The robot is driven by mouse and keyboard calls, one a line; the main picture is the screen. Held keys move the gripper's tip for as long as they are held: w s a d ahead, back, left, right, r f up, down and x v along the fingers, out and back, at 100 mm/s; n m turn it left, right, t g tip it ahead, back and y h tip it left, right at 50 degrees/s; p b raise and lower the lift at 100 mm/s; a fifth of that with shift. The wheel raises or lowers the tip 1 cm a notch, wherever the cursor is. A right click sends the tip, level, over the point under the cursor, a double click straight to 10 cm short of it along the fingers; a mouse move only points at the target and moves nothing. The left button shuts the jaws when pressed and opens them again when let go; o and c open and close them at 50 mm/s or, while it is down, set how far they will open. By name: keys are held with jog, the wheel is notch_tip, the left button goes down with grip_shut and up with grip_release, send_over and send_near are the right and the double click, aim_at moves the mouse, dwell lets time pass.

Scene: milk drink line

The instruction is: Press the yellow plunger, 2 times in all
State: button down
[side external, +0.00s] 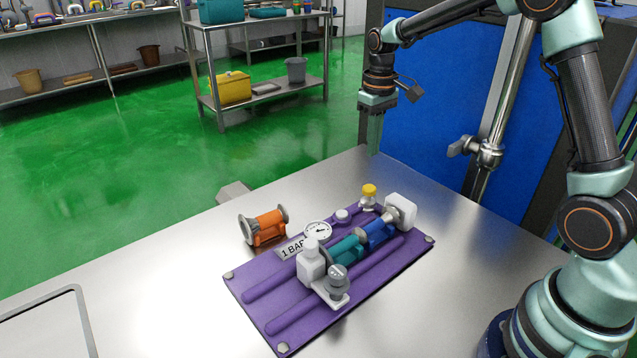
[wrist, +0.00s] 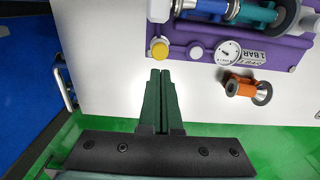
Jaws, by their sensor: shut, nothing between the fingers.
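The yellow plunger (side external: 369,190) stands upright at the far corner of a purple panel (side external: 258,272) on the steel table. In the wrist view the plunger (wrist: 159,49) shows as a round yellow cap just beyond my fingertips, a little left of their centre line. My gripper (side external: 375,150) points down with its two green fingers, above and beyond the plunger in the side view, apart from it. In the wrist view my gripper (wrist: 161,73) has its fingers together with nothing between them. No contact with the plunger shows.
The panel carries a gauge (side external: 318,231), a white knob (side external: 342,215), and blue and teal pipe parts (side external: 348,249) between white blocks. A loose orange fitting (side external: 268,227) stands beside it on the table (side external: 150,285). A blue cabinet (side external: 425,90) stands behind.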

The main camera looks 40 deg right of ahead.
jog(key=shift+r, duration=1.6)
dwell(1.6)
jog(key=s+a+r+t, duration=0.2)
jog(key=s+a+r, duration=0.1)
jog(key=s, duration=0.5)
jog(key=s+a+r+t, duration=0.2)
jog(key=s+a, duration=0.3)
jog(key=s, duration=0.4)
jog(key=shift+r+t, duration=0.4)
jog(key=shift+t, duration=0.4)
jog(key=shift+r, duration=0.1)
